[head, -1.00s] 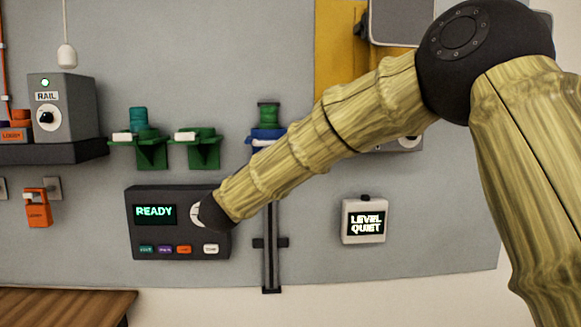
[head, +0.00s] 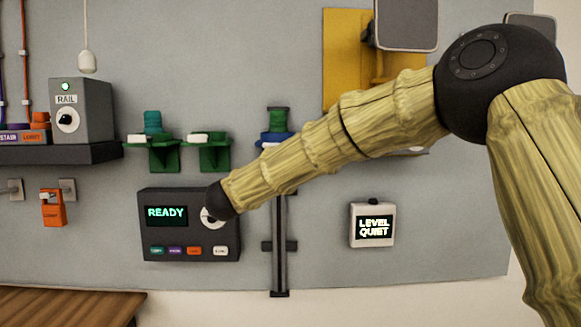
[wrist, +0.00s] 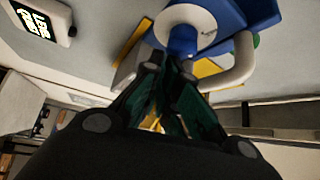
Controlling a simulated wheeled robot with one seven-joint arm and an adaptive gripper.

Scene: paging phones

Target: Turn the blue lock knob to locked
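In the wrist view a blue knob (wrist: 183,40) stands out from a pale round disc on a blue body. My gripper (wrist: 169,69) points up at it, its dark green fingers on either side of a narrow gap. The fingertips are right at the knob's near end; whether they touch or grip it I cannot tell. In the head view the blue unit (head: 268,141) shows partly on the vertical rail, below a green spool. My arm hides the knob and the gripper there.
A white curved handle (wrist: 238,62) is close to the right finger. A dark panel reading READY (head: 167,216) is behind my arm's black joint. A LEVEL QUIET box (head: 373,227) hangs right of the rail (head: 279,265). Green brackets (head: 165,158) stand left of it.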

